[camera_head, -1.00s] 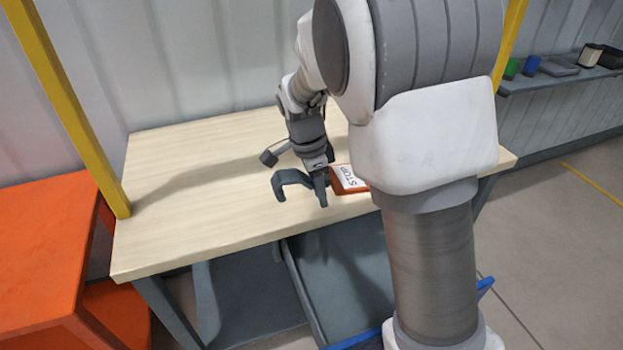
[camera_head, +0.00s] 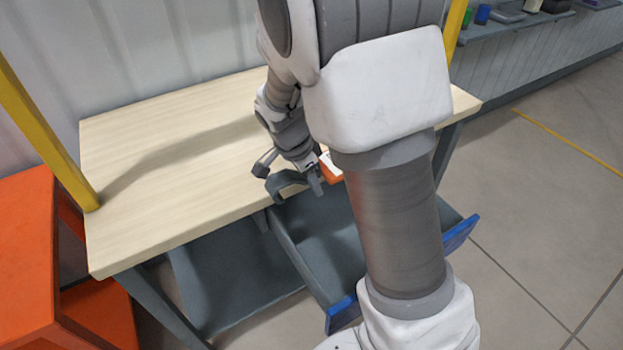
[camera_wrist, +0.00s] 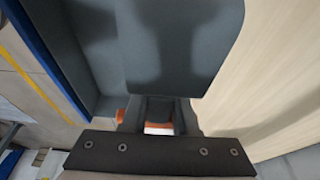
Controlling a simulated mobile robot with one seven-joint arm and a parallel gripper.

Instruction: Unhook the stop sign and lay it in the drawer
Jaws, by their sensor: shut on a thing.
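The stop sign (camera_head: 331,168), orange-red with a white face, is in my gripper (camera_head: 314,180) and mostly hidden by my arm in the head view. In the wrist view only orange bits and a white strip of the sign (camera_wrist: 158,130) show by the jaws. My gripper is shut on it, at the table's front edge, above the drawer's inner end. The grey drawer (camera_head: 312,262) is pulled out below the tabletop, with a blue front. Its bare floor shows in part; my arm hides the middle. In the wrist view the drawer's blue front (camera_wrist: 45,65) runs along the left.
The pale wooden tabletop (camera_head: 170,150) is clear behind and left of my gripper. An orange stand (camera_head: 28,260) is at the left, beside a yellow post (camera_head: 45,140). A wall shelf (camera_head: 510,28) with small items is at the far right. Open floor lies right of the drawer.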

